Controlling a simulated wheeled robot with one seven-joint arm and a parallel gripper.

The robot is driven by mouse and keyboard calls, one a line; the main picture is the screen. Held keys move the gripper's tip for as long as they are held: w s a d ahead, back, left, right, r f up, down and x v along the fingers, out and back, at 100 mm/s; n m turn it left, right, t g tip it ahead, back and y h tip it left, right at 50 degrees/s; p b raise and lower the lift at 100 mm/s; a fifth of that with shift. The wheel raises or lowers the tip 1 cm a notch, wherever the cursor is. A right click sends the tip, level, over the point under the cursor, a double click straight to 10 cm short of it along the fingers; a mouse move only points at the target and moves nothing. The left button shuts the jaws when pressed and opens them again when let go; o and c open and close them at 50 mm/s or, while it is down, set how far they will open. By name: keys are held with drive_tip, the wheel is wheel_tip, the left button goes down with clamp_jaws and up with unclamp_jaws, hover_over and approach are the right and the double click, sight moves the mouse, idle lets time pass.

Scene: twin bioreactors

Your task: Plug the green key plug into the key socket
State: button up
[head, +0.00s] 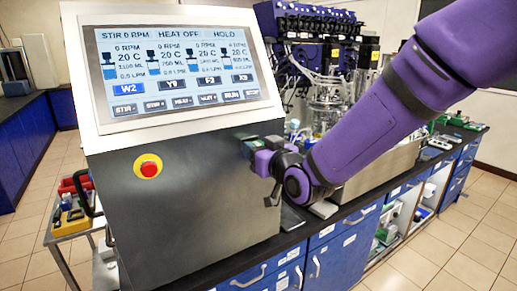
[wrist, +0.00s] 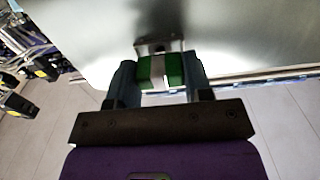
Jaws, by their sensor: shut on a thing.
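The green key plug (wrist: 172,71) sits between the two fingers of my gripper (wrist: 158,78) in the wrist view, with a pale band across its middle. My gripper is shut on it. Just beyond the plug is a small metal fitting (wrist: 158,46) on the grey panel, likely the key socket. The plug is right up against this fitting; I cannot tell whether it is inside. In the head view my gripper (head: 250,147) is at the right side of the grey console (head: 190,195), and the plug and socket are hard to make out there.
The console carries a tilted screen (head: 180,75) and a red stop button (head: 149,168). Glass vessels (head: 328,100) stand behind my arm on the dark bench. A cart with red and yellow items (head: 72,205) is at the left. Tiled floor lies open at the lower right.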

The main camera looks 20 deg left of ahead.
drive_tip(key=shift+x, duration=0.8)
idle(0.6)
drive_tip(key=o, duration=0.9)
drive_tip(key=shift+o, duration=0.2)
drive_tip(key=o, duration=0.5)
drive_tip(key=shift+d, duration=0.15)
